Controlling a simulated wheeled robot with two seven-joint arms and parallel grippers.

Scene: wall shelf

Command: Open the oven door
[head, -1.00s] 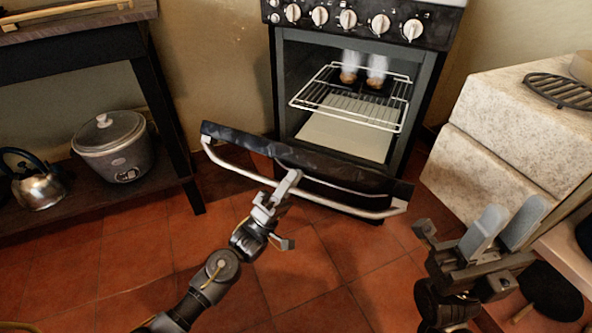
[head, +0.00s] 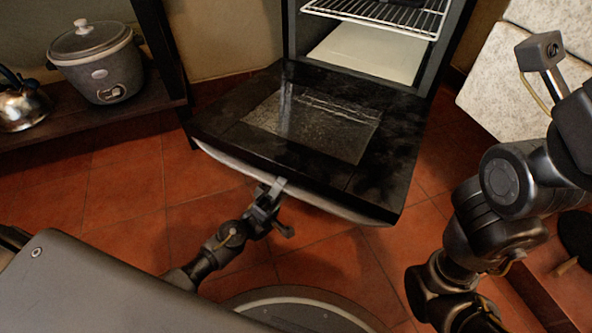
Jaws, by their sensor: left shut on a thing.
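The oven door (head: 235,108) is swung down and lies nearly flat in front of the oven (head: 292,30), with its inner glass panel facing up. The oven cavity is open. The handle (head: 345,211) runs along the door's front edge. My left gripper (head: 276,188) is at the middle of that edge, shut on the handle; the door edge partly hides its fingertips. My right arm is at the right side of the view, and its fingers are not in the picture.
A wire rack (head: 385,14) and a pale tray (head: 368,52) are inside the oven. A slow cooker (head: 98,66) and a kettle (head: 22,108) stand on a low shelf at left. A pale stone block (head: 497,85) stands at right. Tiled floor is clear around the door.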

